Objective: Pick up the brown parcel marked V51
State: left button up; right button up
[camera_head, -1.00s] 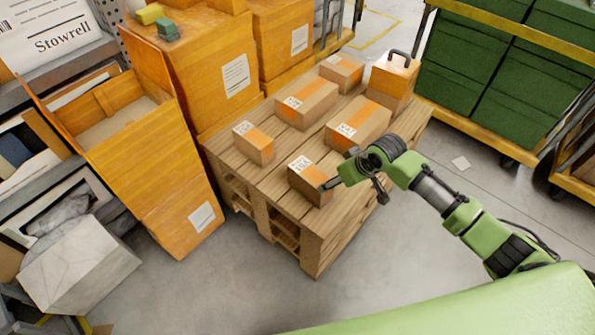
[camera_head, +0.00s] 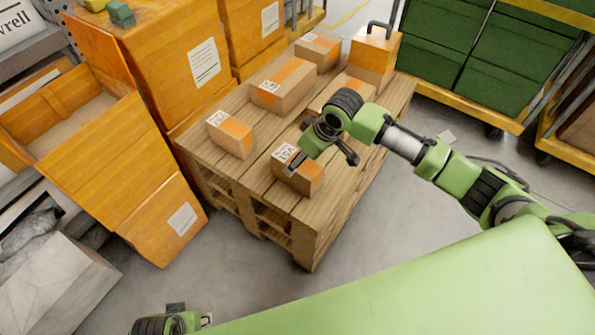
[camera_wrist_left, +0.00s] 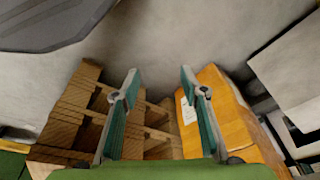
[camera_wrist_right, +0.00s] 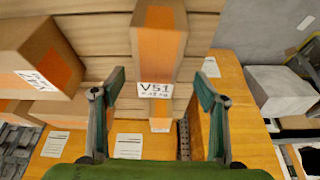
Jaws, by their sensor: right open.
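The brown parcel marked V51 (camera_head: 298,176) has an orange band and a white label and sits at the near corner of the wooden pallet (camera_head: 316,226). In the right wrist view the parcel (camera_wrist_right: 158,48) shows upper middle with its V51 label readable. My right gripper (camera_head: 297,160) is open at the parcel in the head view. In the right wrist view its fingertips (camera_wrist_right: 160,76) are apart to either side of the parcel; contact cannot be told. My left gripper (camera_wrist_left: 158,73) is open and empty, facing floor, pallet and an orange box.
Other brown parcels stand on the pallet: one to the left (camera_head: 230,134), one behind (camera_head: 284,84), one partly hidden by my arm (camera_head: 350,90). Orange boxes (camera_head: 190,60) line the left side. Green crates (camera_head: 500,60) on a yellow cart stand right. Floor in front is clear.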

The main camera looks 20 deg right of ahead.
jog(key=b+x, duration=0.1)
jog(key=x, duration=0.3)
jog(key=shift+w+d+f+b, duration=0.15)
jog(key=shift+w+f+b, duration=0.15)
jog(key=shift+f+b, duration=0.1)
jog(key=shift+f, duration=0.2)
pick_arm(q)
jog(key=w+v, duration=0.1)
jog(key=v, duration=0.5)
jog(key=shift+w+r, duration=0.25)
jog(key=shift+r, duration=0.3)
jog(key=shift+f, duration=0.5)
jog(key=shift+w+f, duration=0.15)
pick_arm(e)
jog(key=shift+f, duration=0.1)
pick_arm(q)
jog(key=shift+w, duration=0.1)
jog(key=shift+f+p, duration=0.35)
jog(key=shift+f, duration=0.1)
pick_arm(e)
jog(key=shift+f, duration=0.1)
